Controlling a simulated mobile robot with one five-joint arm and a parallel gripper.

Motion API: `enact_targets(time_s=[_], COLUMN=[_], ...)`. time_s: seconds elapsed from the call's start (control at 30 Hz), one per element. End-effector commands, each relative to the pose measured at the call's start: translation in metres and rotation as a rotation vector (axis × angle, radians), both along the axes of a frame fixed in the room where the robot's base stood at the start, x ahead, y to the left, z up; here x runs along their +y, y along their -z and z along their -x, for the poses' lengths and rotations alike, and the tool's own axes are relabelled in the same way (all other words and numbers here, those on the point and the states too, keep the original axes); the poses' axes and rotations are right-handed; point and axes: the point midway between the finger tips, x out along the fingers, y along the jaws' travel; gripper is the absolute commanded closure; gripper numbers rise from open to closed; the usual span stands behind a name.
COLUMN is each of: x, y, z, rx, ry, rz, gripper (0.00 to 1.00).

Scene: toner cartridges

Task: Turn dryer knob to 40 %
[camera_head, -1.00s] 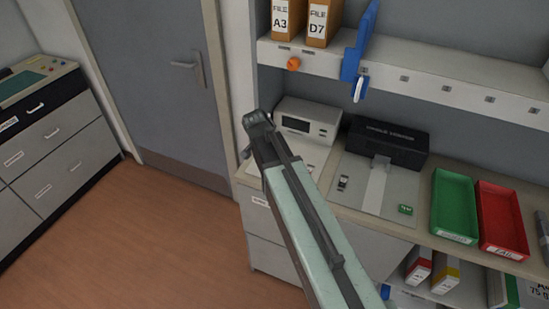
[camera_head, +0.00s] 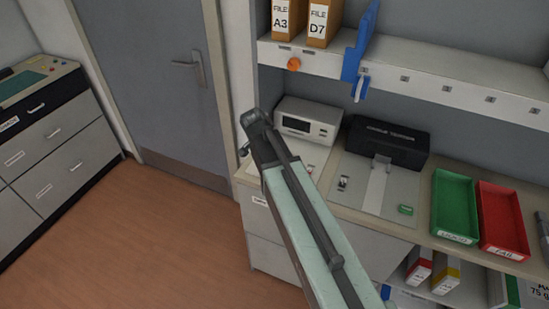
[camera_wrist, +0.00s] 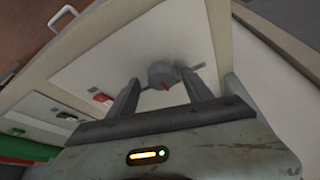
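A round grey knob (camera_wrist: 161,74) with a red pointer mark sits on a pale panel (camera_wrist: 120,60) in the wrist view. Thin grey bars show at both sides of it. My gripper (camera_wrist: 160,79) has its two fingers apart, one on each side of the knob. I cannot tell whether they touch it. No percent marks are readable. In the head view my gripper (camera_head: 245,158) is at the left end of the counter, partly hidden by my arm. The knob is hidden there.
A pale device with a dark display (camera_head: 308,121) and a black box (camera_head: 388,142) stand behind on the counter. A red switch (camera_wrist: 102,97) is near the knob. Green (camera_head: 455,207) and red (camera_head: 502,218) trays lie right. A shelf (camera_head: 430,83) overhangs.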

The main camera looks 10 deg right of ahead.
Motion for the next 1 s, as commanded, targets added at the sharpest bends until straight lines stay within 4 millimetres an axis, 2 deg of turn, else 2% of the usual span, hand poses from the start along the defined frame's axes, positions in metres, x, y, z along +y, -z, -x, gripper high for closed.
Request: enact_targets(time_s=[0.2,0.33,0.7,1.0], x=[0.001,0.003,0.021,0.024], y=[-0.001,-0.011,-0.071,-0.072], z=[-0.001,0.001,0.018,0.019], rx=[-0.002,-0.002,0.0,-0.001], ry=[-0.002,-0.002,-0.002,0.0], rz=[0.0,-0.001,0.0,-0.001], gripper=[0.41,0.41,0.41,0.41])
